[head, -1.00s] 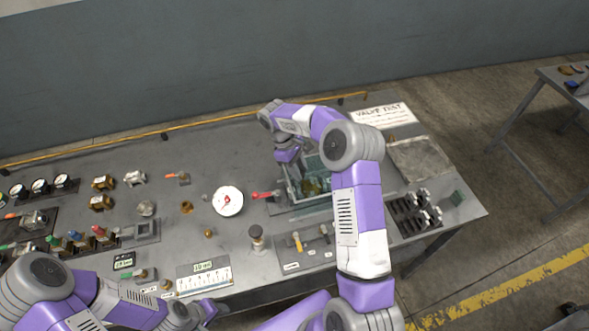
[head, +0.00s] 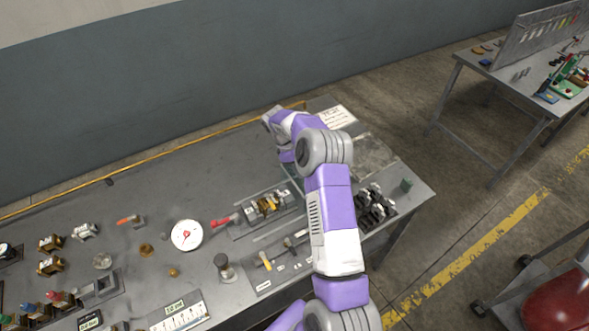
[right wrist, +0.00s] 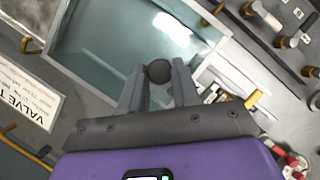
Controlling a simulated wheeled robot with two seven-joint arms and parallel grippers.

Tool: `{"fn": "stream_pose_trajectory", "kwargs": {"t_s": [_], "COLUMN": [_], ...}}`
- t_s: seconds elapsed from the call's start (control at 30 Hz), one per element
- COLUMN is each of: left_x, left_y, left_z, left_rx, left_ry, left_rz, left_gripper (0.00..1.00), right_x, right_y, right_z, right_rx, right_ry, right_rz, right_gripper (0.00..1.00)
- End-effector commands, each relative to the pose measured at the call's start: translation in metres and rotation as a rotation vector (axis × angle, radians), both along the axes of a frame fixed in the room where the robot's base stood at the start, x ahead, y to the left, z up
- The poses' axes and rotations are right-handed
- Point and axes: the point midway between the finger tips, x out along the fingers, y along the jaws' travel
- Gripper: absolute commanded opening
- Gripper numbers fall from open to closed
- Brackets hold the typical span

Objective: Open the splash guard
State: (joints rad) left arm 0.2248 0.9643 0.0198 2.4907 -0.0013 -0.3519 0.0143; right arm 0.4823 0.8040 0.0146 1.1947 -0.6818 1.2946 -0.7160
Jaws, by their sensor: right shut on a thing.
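The splash guard is a clear panel with a pale frame. It fills the upper left of the right wrist view (right wrist: 110,35), and a dark round knob (right wrist: 158,71) sits between my fingertips in front of it. My right gripper (right wrist: 157,88) is shut on this knob. In the head view the gripper is at the far side of the bench, mostly hidden by my right arm. There, a brass-and-grey valve (head: 267,206) lies in its fixture and shows clearly. Thin clear panel edges show around it, but the guard's exact tilt is hard to tell. My left gripper is out of view.
A red-handled lever (head: 225,220) and a white round dial (head: 187,235) stand left of the fixture. A dark rack of fittings (head: 374,207) is at the right. A valve test sheet (head: 333,118) lies at the back.

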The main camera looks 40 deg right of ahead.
Motion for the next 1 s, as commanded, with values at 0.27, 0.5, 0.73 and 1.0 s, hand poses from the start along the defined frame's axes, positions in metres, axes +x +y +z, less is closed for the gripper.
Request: {"fn": "stream_pose_trajectory", "kwargs": {"t_s": [0.27, 0.5, 0.73, 1.0], "left_x": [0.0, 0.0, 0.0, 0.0], "left_y": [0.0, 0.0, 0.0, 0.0], "left_z": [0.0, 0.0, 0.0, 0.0], "left_rx": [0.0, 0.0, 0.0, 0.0], "left_ry": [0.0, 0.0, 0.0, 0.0], "left_rz": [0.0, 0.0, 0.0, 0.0], "left_gripper": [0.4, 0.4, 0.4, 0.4], "right_x": [0.0, 0.0, 0.001, 0.014], "right_y": [-0.001, 0.0, 0.0, 0.008], "right_z": [0.001, 0.0, 0.002, 0.037], "right_rx": [-0.003, -0.002, -0.001, -0.003], "right_ry": [-0.001, -0.001, -0.002, -0.006], "right_rz": [-0.001, 0.0, 0.001, 0.001], "right_gripper": [0.0, 0.56, 0.56, 0.56]}}
